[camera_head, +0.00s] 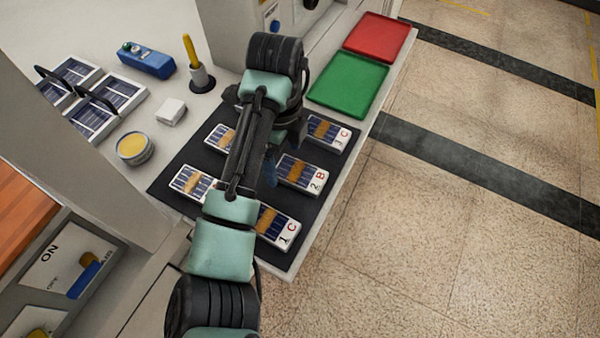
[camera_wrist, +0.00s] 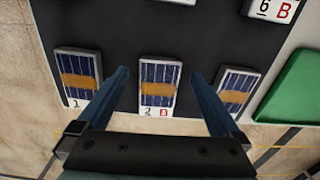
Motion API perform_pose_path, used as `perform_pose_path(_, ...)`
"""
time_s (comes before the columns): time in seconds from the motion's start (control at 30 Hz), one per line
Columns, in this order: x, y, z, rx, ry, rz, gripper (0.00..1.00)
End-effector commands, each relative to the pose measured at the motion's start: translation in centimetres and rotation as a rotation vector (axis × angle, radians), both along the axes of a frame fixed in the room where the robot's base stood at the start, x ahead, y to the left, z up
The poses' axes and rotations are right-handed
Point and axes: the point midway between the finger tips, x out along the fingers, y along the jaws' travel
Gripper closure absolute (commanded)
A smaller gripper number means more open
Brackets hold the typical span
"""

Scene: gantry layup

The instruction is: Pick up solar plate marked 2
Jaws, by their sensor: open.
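The solar plate marked 2 (camera_head: 302,173) is a white-edged block with dark blue cells, an orange band and a red B beside the 2. It lies flat on the black mat (camera_head: 215,216), in the middle of the row nearest the floor side. In the wrist view the plate (camera_wrist: 159,84) shows between the fingers, apart from both. My gripper (camera_wrist: 160,73) is open and empty, with one finger on each side of the plate in that view. In the head view my gripper (camera_head: 270,166) is beside the plate's left end, partly hidden by my arm.
A plate marked 1 (camera_head: 279,227) and another plate (camera_head: 327,131) lie on either side in the same row. More plates (camera_head: 191,182) lie behind. A green tray (camera_head: 348,84) and a red tray (camera_head: 376,37) are at the far end. A yellow-topped round container (camera_head: 134,149) stands left of the mat.

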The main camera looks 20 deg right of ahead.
Motion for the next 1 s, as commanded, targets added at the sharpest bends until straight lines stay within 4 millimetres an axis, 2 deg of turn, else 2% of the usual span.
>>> perform_pose_path(0.13, -0.1, 0.0, -1.6, 0.001, 0.002, 0.001, 0.0)
perform_pose_path(0.4, 0.0, 0.0, -1.9, -0.001, -0.001, 0.001, 0.0)
perform_pose_path(0.9, 0.0, 0.0, -1.8, -0.001, -0.001, 0.0, 0.9)
perform_pose_path(0.97, 0.0, 0.0, -1.8, -0.001, -0.001, 0.0, 1.0)
perform_pose_path(1.0, 0.0, 0.0, -1.8, -0.001, -0.002, 0.0, 1.0)
